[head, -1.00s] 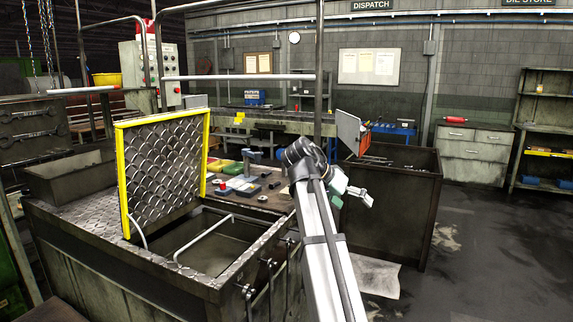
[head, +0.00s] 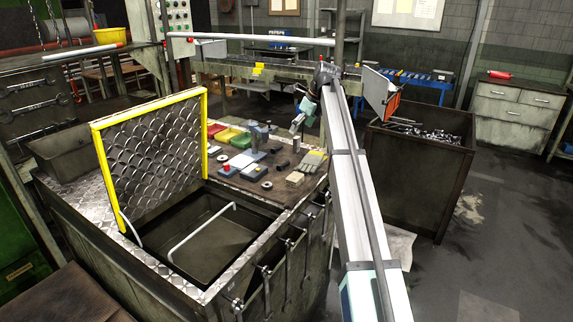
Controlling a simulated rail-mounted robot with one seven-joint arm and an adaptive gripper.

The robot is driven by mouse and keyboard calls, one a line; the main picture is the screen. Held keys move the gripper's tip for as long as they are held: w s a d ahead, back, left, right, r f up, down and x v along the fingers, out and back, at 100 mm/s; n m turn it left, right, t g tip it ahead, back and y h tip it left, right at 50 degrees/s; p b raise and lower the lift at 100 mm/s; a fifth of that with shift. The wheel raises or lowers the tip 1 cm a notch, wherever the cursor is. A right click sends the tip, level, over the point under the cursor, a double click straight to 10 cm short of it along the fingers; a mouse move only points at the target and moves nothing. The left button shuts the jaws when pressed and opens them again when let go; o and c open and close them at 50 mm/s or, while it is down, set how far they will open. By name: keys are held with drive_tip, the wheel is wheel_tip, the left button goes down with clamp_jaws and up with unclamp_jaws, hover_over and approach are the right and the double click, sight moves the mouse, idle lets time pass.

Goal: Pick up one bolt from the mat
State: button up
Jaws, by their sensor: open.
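My gripper (head: 297,127) hangs above the far right part of the bench, pointing down, with nothing visible in it. It is small in the head view. Below it is a brown work surface (head: 240,186), perhaps the mat, with small items on it. Dark blocks (head: 283,165) and small round metal rings (head: 266,185) lie there. I cannot make out a single bolt on this surface. My arm crosses the right side of the bench and may hide part of it.
A raised yellow-framed tread-plate lid (head: 150,155) stands over an open sunken tank (head: 205,235). Colored trays (head: 228,135) and a blue-grey stand (head: 256,140) are close left of my gripper. A dark bin (head: 430,180) holding a metal heap (head: 432,135) stands right.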

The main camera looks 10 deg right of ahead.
drive_tip(key=p, duration=0.3)
hover_over(285, 164)
drive_tip(key=s+d, duration=0.2)
drive_tip(key=f, duration=1.1)
drive_tip(key=shift+w+a+f, duration=0.2)
drive_tip(key=shift+p+x, duration=0.7)
drive_tip(key=shift+x, duration=1.9)
drive_tip(key=shift+w+r, duration=0.1)
drive_tip(key=c, duration=1.3)
